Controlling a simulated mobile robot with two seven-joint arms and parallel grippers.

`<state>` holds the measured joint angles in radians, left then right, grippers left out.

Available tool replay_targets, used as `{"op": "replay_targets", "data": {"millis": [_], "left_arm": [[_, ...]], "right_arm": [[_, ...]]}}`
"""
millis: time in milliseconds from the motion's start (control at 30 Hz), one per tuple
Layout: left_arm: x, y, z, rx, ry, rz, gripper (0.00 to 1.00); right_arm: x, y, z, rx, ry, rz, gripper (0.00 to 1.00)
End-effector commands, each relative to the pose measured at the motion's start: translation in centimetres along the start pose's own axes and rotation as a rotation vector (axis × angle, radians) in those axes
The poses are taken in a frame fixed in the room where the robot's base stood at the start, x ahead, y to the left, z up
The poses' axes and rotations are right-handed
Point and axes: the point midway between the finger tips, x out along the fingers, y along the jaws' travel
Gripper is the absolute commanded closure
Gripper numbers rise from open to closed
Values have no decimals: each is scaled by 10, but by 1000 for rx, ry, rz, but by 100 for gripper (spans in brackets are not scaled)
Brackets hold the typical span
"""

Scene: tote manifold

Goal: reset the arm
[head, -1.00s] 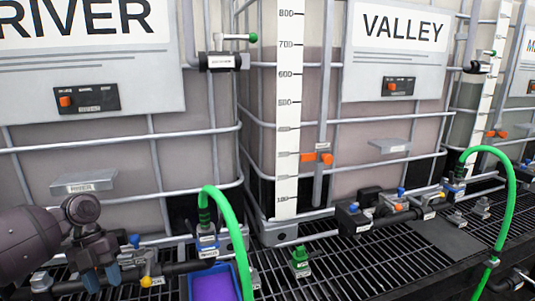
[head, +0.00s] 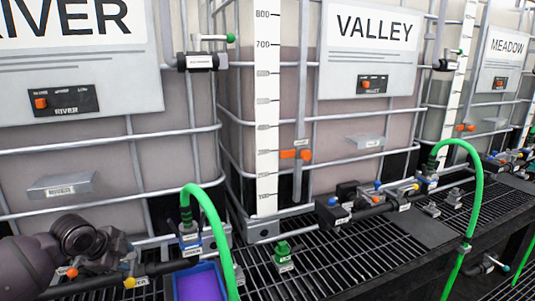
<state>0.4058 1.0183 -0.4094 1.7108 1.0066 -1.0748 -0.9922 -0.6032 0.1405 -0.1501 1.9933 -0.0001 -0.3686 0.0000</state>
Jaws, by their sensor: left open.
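My left arm comes in at the lower left. Its gripper (head: 112,250) is open and holds nothing that I can see, though its fingertips are hard to make out. It is in front of the pipe and valves at the foot of the RIVER tote (head: 95,185). My right gripper is out of view.
A green hose (head: 215,225) arches up from a fitting just right of my left gripper, beside a blue tray (head: 170,284) with purple inside. The VALLEY tote (head: 340,115) and the MEADOW panel (head: 503,58) stand to the right. A green-topped fitting (head: 283,250) stands on the black grating (head: 330,262).

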Motion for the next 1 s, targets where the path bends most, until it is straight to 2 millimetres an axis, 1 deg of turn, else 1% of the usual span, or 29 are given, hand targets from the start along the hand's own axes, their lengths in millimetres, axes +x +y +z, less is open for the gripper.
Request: {"op": "replay_targets", "data": {"millis": [33, 167, 267, 367, 467, 500, 567, 600, 667, 700, 767, 800, 867, 900, 967, 1000], "left_arm": [[8, 4, -8, -56, 18, -46, 59], [23, 13, -26, -221, 79, -174, 59], [34, 28, -40, -353, 147, -261, 59], [42, 49, -55, -497, 233, -344, 59], [47, 78, -68, -641, 325, -416, 59], [48, 90, -71, -693, 355, -440, 59], [48, 109, -76, -764, 397, -471, 59], [48, 122, -78, -806, 417, -490, 59], [47, 143, -80, -862, 438, -515, 59], [46, 157, -79, -895, 445, -529, 59], [45, 178, -78, -935, 443, -548, 59], [45, 194, -77, -958, 433, -558, 59], [44, 218, -74, -993, 409, -566, 59], [44, 235, -71, -1024, 388, -565, 59], [44, 260, -68, -1075, 355, -557, 59], [45, 277, -65, -1112, 335, -547, 59]], "right_arm": [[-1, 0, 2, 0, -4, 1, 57], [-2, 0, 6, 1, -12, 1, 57], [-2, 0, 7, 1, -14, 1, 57], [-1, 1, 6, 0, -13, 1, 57], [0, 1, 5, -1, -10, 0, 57], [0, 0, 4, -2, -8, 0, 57], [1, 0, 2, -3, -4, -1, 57], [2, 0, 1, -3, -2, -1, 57], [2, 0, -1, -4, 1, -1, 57], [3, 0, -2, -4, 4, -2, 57], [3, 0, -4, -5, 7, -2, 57], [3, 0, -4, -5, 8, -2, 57], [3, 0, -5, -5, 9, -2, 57], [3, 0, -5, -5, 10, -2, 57], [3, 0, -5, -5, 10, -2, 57], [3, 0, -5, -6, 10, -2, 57]]}}
